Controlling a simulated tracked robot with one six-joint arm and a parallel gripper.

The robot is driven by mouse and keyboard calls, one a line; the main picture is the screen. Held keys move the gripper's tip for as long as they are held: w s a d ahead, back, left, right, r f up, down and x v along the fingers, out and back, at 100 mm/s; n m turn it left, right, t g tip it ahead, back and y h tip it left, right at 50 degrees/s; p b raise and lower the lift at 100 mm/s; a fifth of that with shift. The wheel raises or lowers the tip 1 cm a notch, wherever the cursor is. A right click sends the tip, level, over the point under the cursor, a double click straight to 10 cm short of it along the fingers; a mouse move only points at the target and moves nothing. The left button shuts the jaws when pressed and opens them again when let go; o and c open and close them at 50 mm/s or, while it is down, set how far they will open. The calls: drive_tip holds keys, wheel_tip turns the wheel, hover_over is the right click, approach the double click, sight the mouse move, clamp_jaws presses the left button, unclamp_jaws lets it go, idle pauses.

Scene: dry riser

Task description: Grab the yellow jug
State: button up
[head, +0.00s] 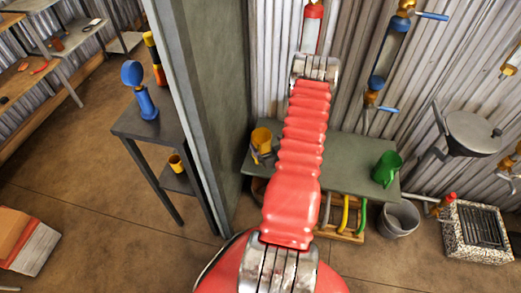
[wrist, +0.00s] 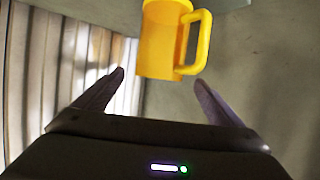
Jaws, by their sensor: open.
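The yellow jug (head: 261,137) is at the left end of the grey-green bench (head: 345,165) in the head view, its lower part partly covered by a dark grey shape that may be my gripper. In the wrist view the jug (wrist: 158,42) is at the top middle, cut off by the frame's edge, with its handle on the right. My gripper (wrist: 159,77) is open and empty. Its two dark fingers point toward the jug, one on each side of its near end in the picture. I cannot tell whether they touch it.
A green jug (head: 387,168) stands at the bench's right end. A grey bucket (head: 399,219) is on the floor beside the bench. A grey post (head: 189,100) rises close to the bench's left end. Left of it, a dark stand (head: 130,125) holds a blue object (head: 143,95).

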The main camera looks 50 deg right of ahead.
sight(258, 133)
drive_tip(key=shift+w+d+f, duration=0.1)
drive_tip(key=shift+w+d, duration=0.05)
drive_tip(key=shift+w, duration=0.1)
drive_tip(key=shift+x, duration=2.6)
drive_tip(key=c, duration=1.5)
drive_tip(key=shift+r, duration=5)
drive_tip(key=shift+s, duration=0.1)
